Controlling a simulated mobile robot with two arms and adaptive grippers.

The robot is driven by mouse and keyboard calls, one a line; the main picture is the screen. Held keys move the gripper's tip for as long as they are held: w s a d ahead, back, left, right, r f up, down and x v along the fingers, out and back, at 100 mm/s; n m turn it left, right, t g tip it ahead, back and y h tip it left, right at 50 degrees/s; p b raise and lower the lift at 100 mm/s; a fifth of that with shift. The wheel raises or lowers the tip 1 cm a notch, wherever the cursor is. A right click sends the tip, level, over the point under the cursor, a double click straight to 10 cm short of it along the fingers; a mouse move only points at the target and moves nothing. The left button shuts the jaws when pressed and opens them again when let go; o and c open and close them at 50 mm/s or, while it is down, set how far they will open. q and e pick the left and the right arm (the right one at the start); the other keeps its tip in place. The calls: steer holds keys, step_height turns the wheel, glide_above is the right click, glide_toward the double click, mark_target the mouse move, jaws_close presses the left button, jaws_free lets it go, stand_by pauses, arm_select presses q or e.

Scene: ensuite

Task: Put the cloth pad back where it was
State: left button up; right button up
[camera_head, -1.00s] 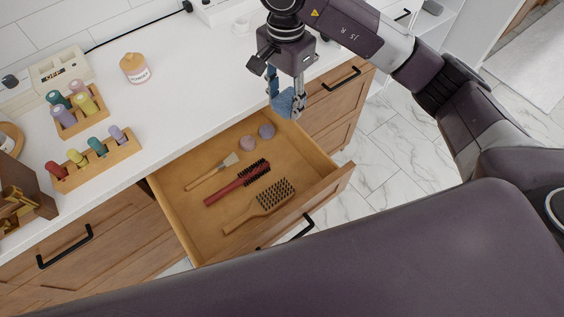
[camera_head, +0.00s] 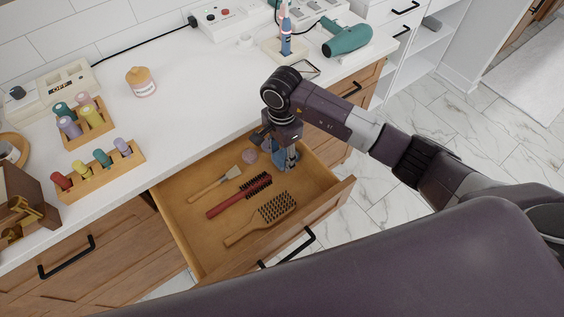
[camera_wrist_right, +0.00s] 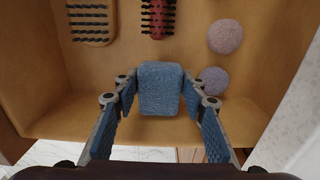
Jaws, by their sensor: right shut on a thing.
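My right gripper (camera_head: 286,162) is down in the right end of the open drawer (camera_head: 208,236). It is shut on the blue cloth pad, which shows clearly between the fingers in the right wrist view (camera_wrist_right: 160,88). In the head view my gripper and wrist hide most of the pad. I cannot tell whether the pad touches the drawer floor. My left gripper is not in view.
In the drawer lie a paddle brush (camera_head: 268,212), a red round brush (camera_head: 238,195), a flat brush (camera_head: 215,184) and two round pads (camera_wrist_right: 225,36) (camera_wrist_right: 214,80), one close to my fingers.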

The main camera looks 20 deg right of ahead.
mark_target(282, 165)
step_height(282, 165, down, 4)
steer(key=shift+r, duration=0.15)
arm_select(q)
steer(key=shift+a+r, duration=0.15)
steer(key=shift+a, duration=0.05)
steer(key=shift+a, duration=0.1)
arm_select(e)
steer(key=shift+f, duration=0.3)
steer(key=o, duration=1)
steer(key=shift+r, duration=0.2)
